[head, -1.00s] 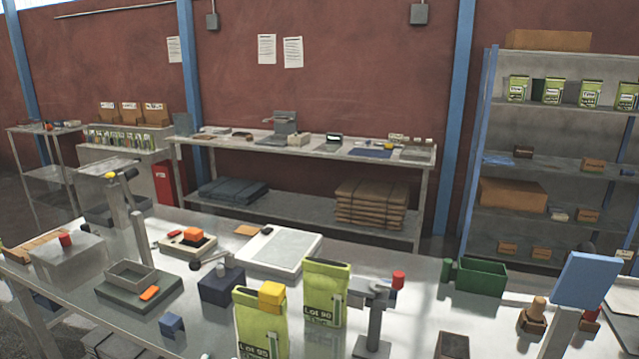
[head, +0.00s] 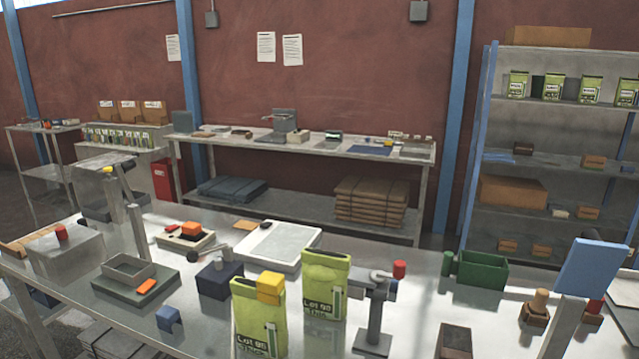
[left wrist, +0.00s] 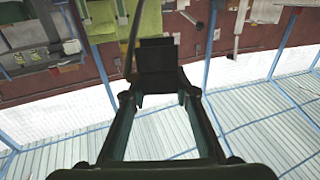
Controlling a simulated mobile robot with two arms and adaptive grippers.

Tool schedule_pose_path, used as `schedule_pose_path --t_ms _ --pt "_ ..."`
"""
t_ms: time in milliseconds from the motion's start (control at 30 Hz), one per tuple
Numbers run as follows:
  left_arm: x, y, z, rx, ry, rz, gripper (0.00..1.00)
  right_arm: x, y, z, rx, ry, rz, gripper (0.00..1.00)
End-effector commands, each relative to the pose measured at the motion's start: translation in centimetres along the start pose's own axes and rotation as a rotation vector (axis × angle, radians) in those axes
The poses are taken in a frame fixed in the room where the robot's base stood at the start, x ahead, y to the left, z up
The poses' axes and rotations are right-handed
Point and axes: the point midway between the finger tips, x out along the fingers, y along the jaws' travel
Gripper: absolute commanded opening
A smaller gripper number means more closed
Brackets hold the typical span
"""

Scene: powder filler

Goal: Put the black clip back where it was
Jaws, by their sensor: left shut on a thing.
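In the left wrist view my left gripper (left wrist: 158,98) is shut on a dark, blocky thing, which looks like the black clip (left wrist: 157,60). It sits between the fingertips, clear of any surface that I can make out. Green bags (left wrist: 100,18) show upside down beyond it at the top of that view. Neither of my grippers shows in the head view.
A post with a red-tipped arm (head: 375,315) stands right of the bags. A white tray (head: 285,248), a dark blue block (head: 218,281), a grey box (head: 129,268) and a green bin (head: 482,270) share the table. A blue panel (head: 590,268) rises at the right.

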Motion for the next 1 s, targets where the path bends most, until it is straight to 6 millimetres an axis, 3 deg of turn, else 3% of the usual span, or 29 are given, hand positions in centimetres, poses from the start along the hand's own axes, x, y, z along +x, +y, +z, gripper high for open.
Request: schedule_pose_path --t_ms 133,267,500,700,900,1000 --pt "0.3 0.2 -0.8 -0.002 0.006 0.013 0.02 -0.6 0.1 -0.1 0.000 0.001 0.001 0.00" --pt "1.8 1.2 -3.2 -0.011 0.017 0.066 0.02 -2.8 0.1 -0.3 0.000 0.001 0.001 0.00" --pt "6.3 3.1 -10.1 -0.020 0.026 0.223 0.02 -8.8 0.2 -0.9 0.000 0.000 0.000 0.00" --pt "9.8 3.0 -15.0 -0.008 0.011 0.308 0.02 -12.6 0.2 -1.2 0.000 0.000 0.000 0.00" --pt "11.6 2.4 -17.5 -0.001 -0.004 0.342 0.02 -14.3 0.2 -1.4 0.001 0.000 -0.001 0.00" --pt "12.0 2.2 -17.8 0.000 -0.008 0.347 0.02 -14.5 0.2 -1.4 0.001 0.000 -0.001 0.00"
